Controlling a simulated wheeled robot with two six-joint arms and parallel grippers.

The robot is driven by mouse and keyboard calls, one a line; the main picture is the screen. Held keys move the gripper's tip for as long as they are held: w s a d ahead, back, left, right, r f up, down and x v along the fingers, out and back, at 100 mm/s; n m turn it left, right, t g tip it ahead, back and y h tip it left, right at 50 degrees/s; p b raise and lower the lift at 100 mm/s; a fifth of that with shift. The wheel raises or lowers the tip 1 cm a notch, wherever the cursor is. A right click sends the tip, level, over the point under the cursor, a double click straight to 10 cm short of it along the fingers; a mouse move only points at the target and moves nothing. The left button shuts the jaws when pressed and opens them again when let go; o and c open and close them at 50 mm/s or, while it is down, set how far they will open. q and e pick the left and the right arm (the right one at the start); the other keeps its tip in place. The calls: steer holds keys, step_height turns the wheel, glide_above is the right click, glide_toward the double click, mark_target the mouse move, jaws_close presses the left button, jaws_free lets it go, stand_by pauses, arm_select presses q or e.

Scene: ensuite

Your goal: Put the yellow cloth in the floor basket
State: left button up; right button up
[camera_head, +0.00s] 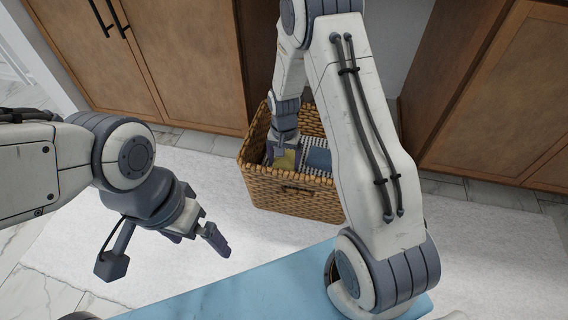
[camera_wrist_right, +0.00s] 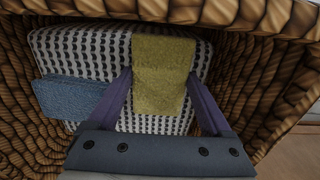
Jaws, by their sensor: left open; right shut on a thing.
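The yellow cloth (camera_wrist_right: 160,75) is inside the wicker floor basket (camera_wrist_right: 255,125), between the two fingers of my right gripper (camera_wrist_right: 165,95). It lies against a black-and-white patterned cloth in the basket. In the head view the yellow cloth (camera_head: 285,159) shows at my right gripper (camera_head: 284,150), which reaches down into the basket (camera_head: 290,196); its fingertips are partly hidden. My right gripper is shut on the yellow cloth. My left gripper (camera_head: 200,233) is open and empty, left of the basket above the white rug.
The basket also holds the patterned cloth (camera_wrist_right: 85,50) and a blue cloth (camera_wrist_right: 70,97). The basket stands on a white rug (camera_head: 185,185) before brown cabinets (camera_head: 185,55). A light blue surface (camera_head: 250,290) is near the front. Rug left of the basket is clear.

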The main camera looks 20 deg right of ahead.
mark_target(284, 163)
steer(key=o, duration=1.3)
steer(key=shift+c, duration=0.2)
step_height(284, 163, up, 12)
steer(key=p, duration=0.8)
steer(key=shift+r, duration=0.15)
step_height(284, 163, down, 12)
steer(key=b, duration=0.8)
steer(key=shift+f, duration=0.2)
step_height(284, 163, up, 3)
steer(key=shift+p, duration=1.2)
